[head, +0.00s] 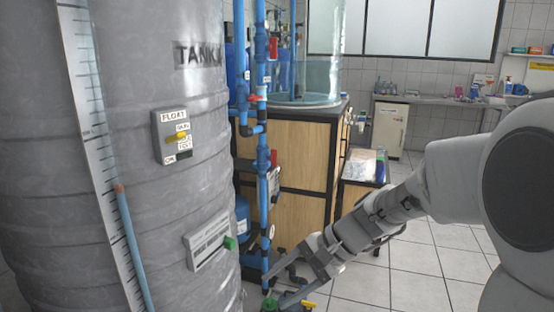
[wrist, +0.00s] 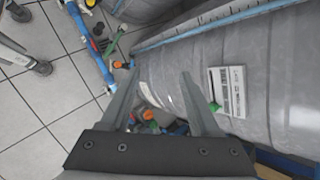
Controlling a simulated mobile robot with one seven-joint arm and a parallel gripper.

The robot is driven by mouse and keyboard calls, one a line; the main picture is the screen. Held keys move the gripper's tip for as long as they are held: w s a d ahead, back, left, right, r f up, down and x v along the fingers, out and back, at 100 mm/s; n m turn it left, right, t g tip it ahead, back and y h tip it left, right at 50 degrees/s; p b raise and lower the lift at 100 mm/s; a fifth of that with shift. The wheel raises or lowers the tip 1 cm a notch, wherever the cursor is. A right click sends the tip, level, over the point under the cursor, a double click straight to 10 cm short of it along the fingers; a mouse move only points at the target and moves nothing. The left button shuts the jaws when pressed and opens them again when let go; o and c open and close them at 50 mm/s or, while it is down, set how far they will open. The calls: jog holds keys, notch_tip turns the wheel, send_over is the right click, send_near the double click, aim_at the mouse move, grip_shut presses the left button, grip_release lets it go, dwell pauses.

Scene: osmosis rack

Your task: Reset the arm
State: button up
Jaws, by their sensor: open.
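My arm reaches in from the right in the head view, bent down toward the foot of the grey tank (head: 150,235). My gripper (head: 268,285) is open, its two fingers apart, low beside the tank's right side. In the wrist view my gripper (wrist: 162,80) also shows open with nothing between the fingertips but the tank wall behind. A white labelled panel with a green knob (head: 230,243) is on the tank just left of the gripper; the knob also shows in the wrist view (wrist: 214,106). I cannot tell whether a fingertip touches anything.
Blue pipes (head: 263,150) with valves stand close behind the gripper. A float switch box (head: 175,137) sits higher on the tank. A wooden cabinet (head: 290,160) and small cart (head: 362,180) stand behind. Tiled floor (head: 400,275) is free at lower right.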

jog(key=s+d+r+n+t+h, duration=0.3)
jog(key=s+d+n+h, duration=0.1)
jog(key=s+d, duration=0.35)
jog(key=s+d+r+n+t+h, duration=0.2)
jog(key=s+d+r+n+h, duration=0.3)
jog(key=s, duration=0.4)
notch_tip(320, 180, up, 17)
jog(key=p, duration=1.8)
jog(key=shift+w+d+m+p, duration=0.2)
jog(key=shift+w+m+p, duration=0.1)
jog(key=shift+f, duration=0.1)
jog(key=shift+c, duration=1)
jog(key=shift+a, duration=0.15)
